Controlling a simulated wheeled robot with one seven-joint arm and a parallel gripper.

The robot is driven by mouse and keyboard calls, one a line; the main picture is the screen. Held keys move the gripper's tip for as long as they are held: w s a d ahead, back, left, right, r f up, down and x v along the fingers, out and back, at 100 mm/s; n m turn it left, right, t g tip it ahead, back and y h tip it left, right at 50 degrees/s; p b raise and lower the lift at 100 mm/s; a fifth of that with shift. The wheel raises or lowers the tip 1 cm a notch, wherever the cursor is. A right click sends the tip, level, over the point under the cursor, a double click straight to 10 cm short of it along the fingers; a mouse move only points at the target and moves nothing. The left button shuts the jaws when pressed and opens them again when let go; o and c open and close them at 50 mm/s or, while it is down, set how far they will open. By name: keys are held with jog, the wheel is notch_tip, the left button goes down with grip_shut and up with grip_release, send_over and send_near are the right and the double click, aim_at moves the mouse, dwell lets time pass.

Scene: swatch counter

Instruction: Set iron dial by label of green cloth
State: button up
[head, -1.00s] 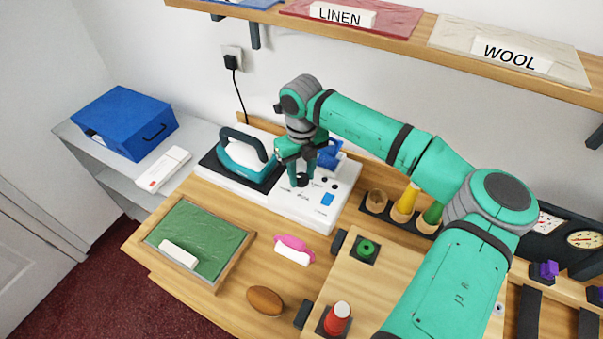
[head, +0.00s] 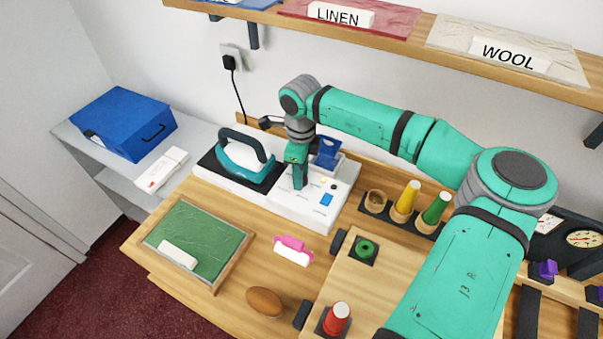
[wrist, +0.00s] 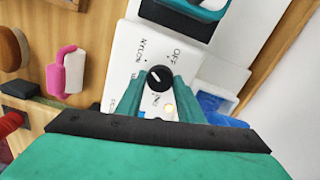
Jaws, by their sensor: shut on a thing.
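The iron dial (wrist: 158,78) is a round black knob with a white mark, on a white control panel. In the wrist view the mark points up and left, roughly toward the NYLON lettering (wrist: 141,52); OFF (wrist: 178,56) is to its right. My gripper (wrist: 162,86) is shut on the dial, one finger on each side. In the head view my gripper (head: 298,185) stands over the panel and hides the dial. The green cloth (head: 205,235) lies in a wooden frame at the front left. Its white label (head: 177,255) shows no readable text. The iron (head: 246,157) rests left of the panel.
A small light (head: 323,181) glows pale yellow on the panel (head: 320,212). A pink item with a white tag (head: 293,250) and a brown oval (head: 265,301) lie in front. Thread cones (head: 407,197) stand right. Cloths labelled LINEN (head: 338,15) and WOOL (head: 510,55) lie on the shelf above.

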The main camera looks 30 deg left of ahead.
jog(key=shift+a+r+n, duration=0.1)
jog(key=shift+a+n, duration=0.15)
jog(key=shift+n, duration=0.15)
jog(key=o, duration=1)
jog(key=shift+d, duration=0.15)
jog(key=shift+o, duration=0.2)
jog(key=shift+w+r, duration=0.1)
jog(key=shift+r, duration=3.6)
